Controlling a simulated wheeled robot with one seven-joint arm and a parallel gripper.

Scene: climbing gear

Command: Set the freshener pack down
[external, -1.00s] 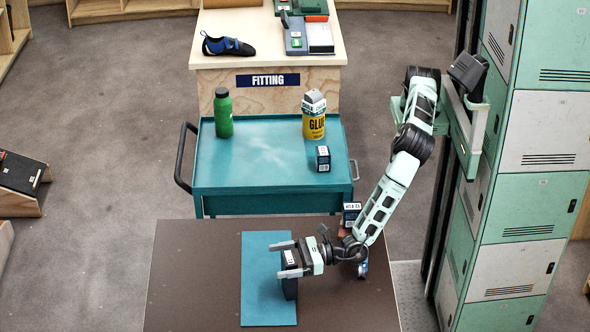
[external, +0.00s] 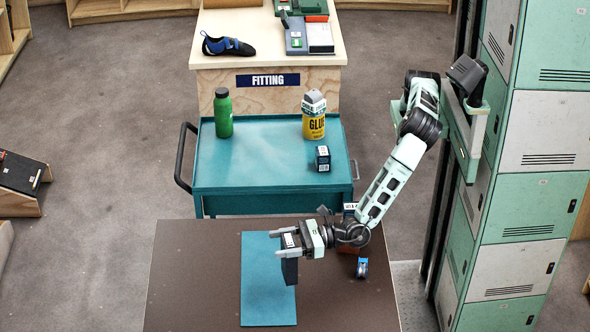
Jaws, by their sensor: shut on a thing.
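My gripper (external: 290,242) is shut on a dark box with a pale, printed top, which I take to be the freshener pack (external: 290,271). The pack hangs roughly upright below the fingers, over the upper part of the blue-teal mat (external: 268,306). The mat lies on the brown table (external: 195,280). The pack's lower end seems to be above the mat, but the size of the gap is hard to tell. The fingers hide part of the pack's upper end.
A small blue item (external: 362,267) lies on the table right of the mat. A box (external: 349,208) is partly hidden behind my wrist. Beyond, a teal cart (external: 265,178) holds a green bottle (external: 223,113), a glue container (external: 313,118) and a small dark box (external: 323,158). The table's left side is clear.

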